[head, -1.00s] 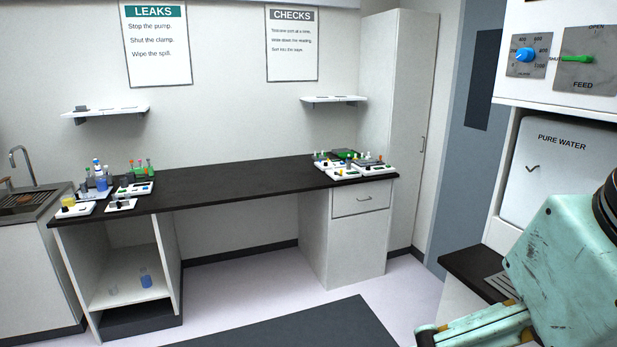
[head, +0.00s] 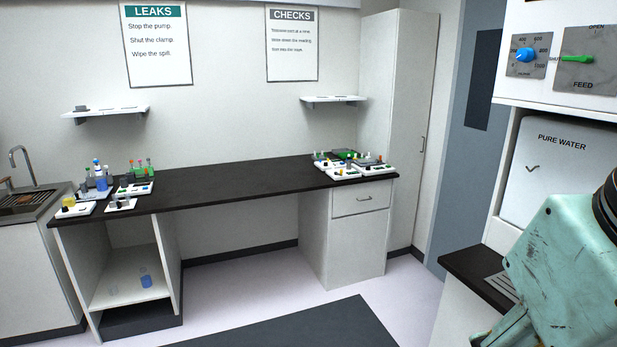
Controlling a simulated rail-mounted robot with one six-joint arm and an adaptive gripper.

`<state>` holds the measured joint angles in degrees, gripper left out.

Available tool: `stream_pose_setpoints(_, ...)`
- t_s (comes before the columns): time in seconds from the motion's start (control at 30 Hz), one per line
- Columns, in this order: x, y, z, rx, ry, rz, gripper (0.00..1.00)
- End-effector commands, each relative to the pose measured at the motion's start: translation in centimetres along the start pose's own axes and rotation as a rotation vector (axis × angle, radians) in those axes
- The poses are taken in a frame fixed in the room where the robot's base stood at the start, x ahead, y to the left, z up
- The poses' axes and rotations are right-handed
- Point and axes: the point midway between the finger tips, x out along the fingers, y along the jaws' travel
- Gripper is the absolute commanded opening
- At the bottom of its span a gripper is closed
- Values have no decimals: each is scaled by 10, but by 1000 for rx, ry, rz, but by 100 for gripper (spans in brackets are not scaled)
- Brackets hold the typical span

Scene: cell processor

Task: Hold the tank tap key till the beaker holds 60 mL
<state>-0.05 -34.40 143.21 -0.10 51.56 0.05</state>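The white tank front marked PURE WATER (head: 549,190) stands at the right, with a small dark check-shaped mark on it. My teal arm (head: 565,270) covers its lower right part. I cannot make out a tap key or the task's beaker; the area behind my arm is hidden. A slotted grate (head: 502,286) lies on the dark ledge (head: 468,268) below the tank, partly covered by my arm. My gripper is not in view.
Above the tank are a blue dial (head: 525,55) and a green FEED handle (head: 575,59) lying sideways. A dark bench (head: 240,182) carries small instruments at both ends. The floor in front is clear.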

Motion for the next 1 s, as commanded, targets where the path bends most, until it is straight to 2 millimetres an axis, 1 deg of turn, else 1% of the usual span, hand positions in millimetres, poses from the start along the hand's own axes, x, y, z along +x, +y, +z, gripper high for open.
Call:
stream_pose_setpoints(0.03,0,0,0,0,0,0,25)
stream_pose_setpoints(0.3,0,0,0,0,0,0,1)
stream_pose_setpoints(0.33,0,0,0,0,0,0,0)
stream_pose_setpoints(1.0,0,0,0,0,0,0,0)
